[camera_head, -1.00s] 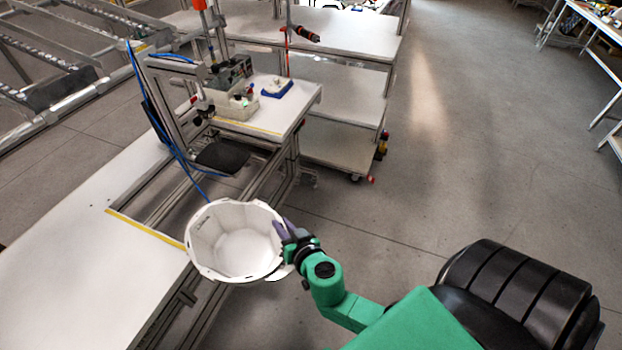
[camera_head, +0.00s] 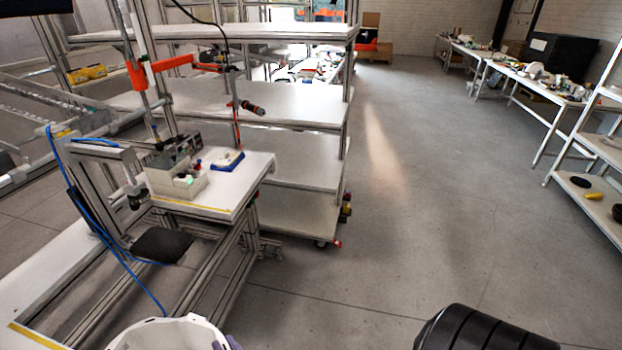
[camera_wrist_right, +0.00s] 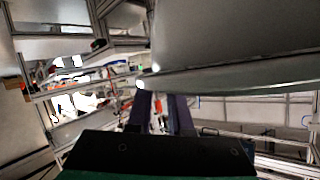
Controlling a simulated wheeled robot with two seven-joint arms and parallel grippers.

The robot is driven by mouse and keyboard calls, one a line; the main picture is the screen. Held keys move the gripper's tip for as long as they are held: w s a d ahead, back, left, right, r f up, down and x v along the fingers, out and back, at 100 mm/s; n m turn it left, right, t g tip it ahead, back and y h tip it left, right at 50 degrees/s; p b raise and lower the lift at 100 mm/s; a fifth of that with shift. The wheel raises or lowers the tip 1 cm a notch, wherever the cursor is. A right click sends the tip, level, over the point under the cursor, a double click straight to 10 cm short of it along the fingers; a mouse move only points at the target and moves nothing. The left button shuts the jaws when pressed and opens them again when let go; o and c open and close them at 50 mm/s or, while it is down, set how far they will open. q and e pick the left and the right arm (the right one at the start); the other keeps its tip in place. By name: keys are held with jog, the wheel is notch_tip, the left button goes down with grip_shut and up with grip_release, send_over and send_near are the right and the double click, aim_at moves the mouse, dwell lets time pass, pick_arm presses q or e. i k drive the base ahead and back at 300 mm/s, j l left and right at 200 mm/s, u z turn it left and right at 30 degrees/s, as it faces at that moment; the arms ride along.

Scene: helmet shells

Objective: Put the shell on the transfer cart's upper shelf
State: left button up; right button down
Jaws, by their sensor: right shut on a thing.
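The white shell (camera_head: 165,335) shows only by its upper rim at the bottom edge of the head view; the rest is cut off. In the right wrist view, its grey, shaded wall (camera_wrist_right: 235,50) fills the upper right. My right gripper (camera_wrist_right: 160,105) is shut on the shell's rim, with its dark purple fingers at the edge. A wheeled unit with several white shelves, which looks like the transfer cart, stands ahead; one upper shelf (camera_head: 290,105) looks bare in the part I see. My left gripper is not in view.
A workbench (camera_head: 225,190) with a grey device and a blue-edged tray (camera_head: 228,161) stands left of centre, before the shelves. A blue cable (camera_head: 135,275) hangs at its left. Open grey floor (camera_head: 430,210) lies right of the shelves. Cluttered tables (camera_head: 530,78) stand far right.

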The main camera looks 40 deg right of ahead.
aim_at(307, 96)
jog(key=i+l, duration=0.1)
jog(key=l, duration=0.45)
jog(key=i+l, duration=0.1)
jog(key=l, duration=0.45)
jog(key=i+l, duration=0.1)
jog(key=l, duration=0.45)
jog(key=i+l, duration=0.1)
jog(key=l, duration=0.5)
jog(key=i+l, duration=0.1)
jog(key=l, duration=0.45)
jog(key=i+l, duration=0.1)
jog(key=l, duration=0.45)
jog(key=i+l, duration=0.1)
jog(key=l, duration=0.45)
jog(key=i+l, duration=0.1)
jog(key=l, duration=0.45)
jog(key=l+u, duration=0.2)
jog(key=u, duration=0.2)
jog(key=l+u, duration=0.2)
jog(key=u, duration=0.2)
jog(key=l+u, duration=0.25)
jog(key=u, duration=0.15)
